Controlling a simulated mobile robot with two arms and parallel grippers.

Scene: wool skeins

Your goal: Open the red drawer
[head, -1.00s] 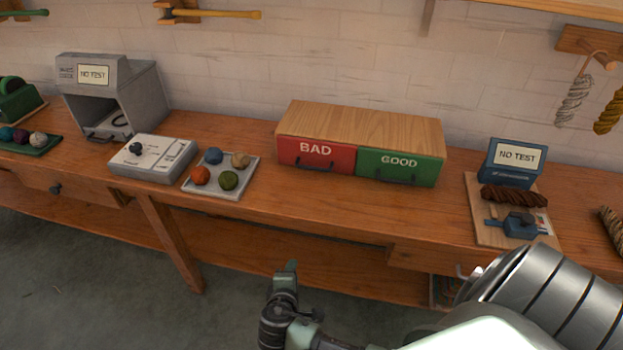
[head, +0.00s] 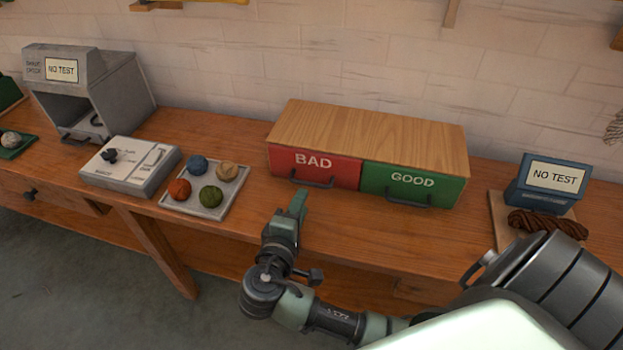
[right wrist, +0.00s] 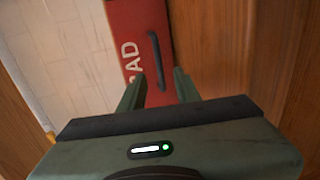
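The red drawer (head: 337,172), marked BAD, is the left one in a wooden-topped box and sits shut, with a dark bar handle (head: 311,182) on its front. My right gripper (head: 297,204) is in front of and a little below that handle in the head view, apart from it. In the right wrist view the gripper (right wrist: 159,90) has its two fingers spread with nothing between them. The red drawer (right wrist: 131,22) and its handle (right wrist: 153,58) show just beyond the fingertips. My left gripper is not in view.
The green drawer (head: 400,189), marked GOOD, is shut beside the red one. A blue NO TEST device (head: 546,183) stands at right. The bench is clear in front of the drawers.

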